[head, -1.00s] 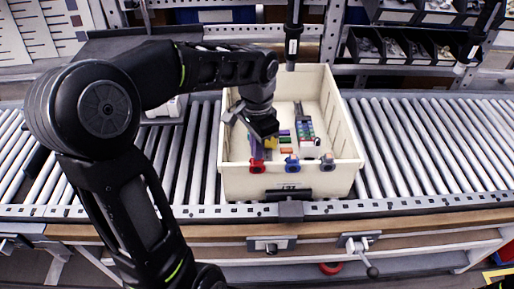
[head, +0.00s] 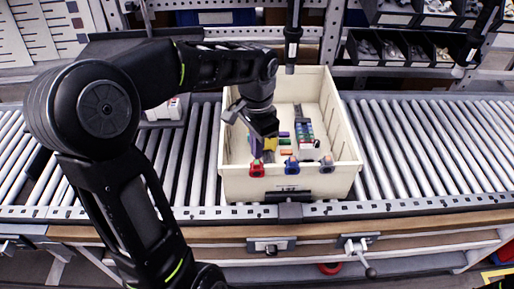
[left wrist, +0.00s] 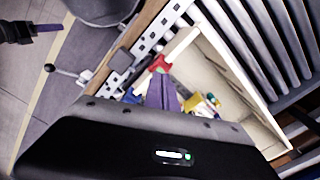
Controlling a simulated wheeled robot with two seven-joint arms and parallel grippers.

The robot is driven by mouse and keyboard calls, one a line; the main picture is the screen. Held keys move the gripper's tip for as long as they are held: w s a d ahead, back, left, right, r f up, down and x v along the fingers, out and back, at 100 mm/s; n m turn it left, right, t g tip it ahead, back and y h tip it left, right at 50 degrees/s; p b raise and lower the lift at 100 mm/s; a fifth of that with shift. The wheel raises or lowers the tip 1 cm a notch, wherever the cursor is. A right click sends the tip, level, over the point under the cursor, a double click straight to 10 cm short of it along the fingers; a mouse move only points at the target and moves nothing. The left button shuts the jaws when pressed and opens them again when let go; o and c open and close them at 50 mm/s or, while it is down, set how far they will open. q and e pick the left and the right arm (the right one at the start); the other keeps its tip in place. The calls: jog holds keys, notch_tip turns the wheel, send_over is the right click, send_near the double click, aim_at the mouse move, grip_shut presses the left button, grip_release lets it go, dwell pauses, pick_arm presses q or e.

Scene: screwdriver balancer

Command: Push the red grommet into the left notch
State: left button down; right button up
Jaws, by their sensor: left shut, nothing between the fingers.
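The red grommet (head: 257,170) is at the left notch in the front wall of the cream crate (head: 235,185); how deep it sits is not clear. It also shows in the left wrist view (left wrist: 159,64), at the tip of my purple fingers. My left gripper (head: 258,155) reaches down inside the crate, just behind and above the red grommet. Its fingers (left wrist: 163,92) are shut with nothing between them; whether they touch the grommet is not clear. My right gripper (left wrist: 45,28) shows small in the left wrist view, away from the crate; its opening cannot be told.
A blue grommet (head: 291,167) and a grey grommet (head: 326,164) sit to the right along the same wall. Several small coloured parts (head: 304,130) lie in the crate. The crate stands on a roller conveyor (head: 420,150), with bare rollers on both sides.

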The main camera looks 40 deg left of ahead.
pick_arm(q)
jog(key=shift+r+p, duration=0.95)
jog(key=shift+r, duration=0.65)
